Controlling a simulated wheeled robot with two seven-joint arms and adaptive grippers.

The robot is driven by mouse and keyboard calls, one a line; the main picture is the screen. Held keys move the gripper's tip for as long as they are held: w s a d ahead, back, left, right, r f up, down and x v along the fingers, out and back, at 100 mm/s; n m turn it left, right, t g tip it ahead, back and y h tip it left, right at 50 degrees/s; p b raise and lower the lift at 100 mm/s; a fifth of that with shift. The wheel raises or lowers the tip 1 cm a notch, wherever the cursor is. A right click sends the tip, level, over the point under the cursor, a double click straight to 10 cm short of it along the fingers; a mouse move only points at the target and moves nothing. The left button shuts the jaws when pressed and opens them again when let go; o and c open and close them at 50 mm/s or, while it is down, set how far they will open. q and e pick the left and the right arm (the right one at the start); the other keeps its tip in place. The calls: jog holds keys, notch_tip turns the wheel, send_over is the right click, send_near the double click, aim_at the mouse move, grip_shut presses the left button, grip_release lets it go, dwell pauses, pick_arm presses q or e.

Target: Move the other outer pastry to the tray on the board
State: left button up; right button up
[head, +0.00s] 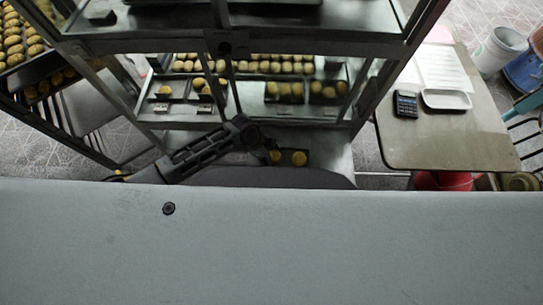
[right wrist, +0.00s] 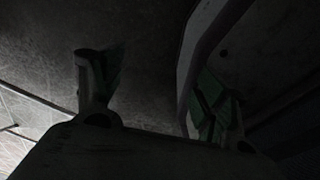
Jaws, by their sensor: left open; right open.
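A white tray (head: 447,99) lies on the brown board (head: 440,145) at the right and looks empty. My right gripper (right wrist: 155,75) is open in the dark right wrist view, with no pastry between its fingers.
A metal cabinet (head: 225,45) with shelves of pastries stands behind. A calculator (head: 405,104) and white paper (head: 443,68) lie by the white tray. A rack of pastries (head: 20,40) stands far left. A pale curved edge (right wrist: 190,70) crosses between my right fingers.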

pick_arm(q)
jog(key=v, duration=1.2)
jog(key=shift+p, duration=0.4)
pick_arm(e)
jog(key=shift+s+a+r, duration=0.2)
jog(key=shift+s+a, duration=0.1)
jog(key=shift+a, duration=0.15)
jog(key=shift+s+a+r, duration=0.2)
jog(key=shift+s+a, duration=0.05)
jog(key=shift+a, duration=0.2)
pick_arm(q)
jog(key=shift+r, duration=0.1)
pick_arm(e)
jog(key=shift+w+d, duration=0.1)
jog(key=shift+d, duration=0.05)
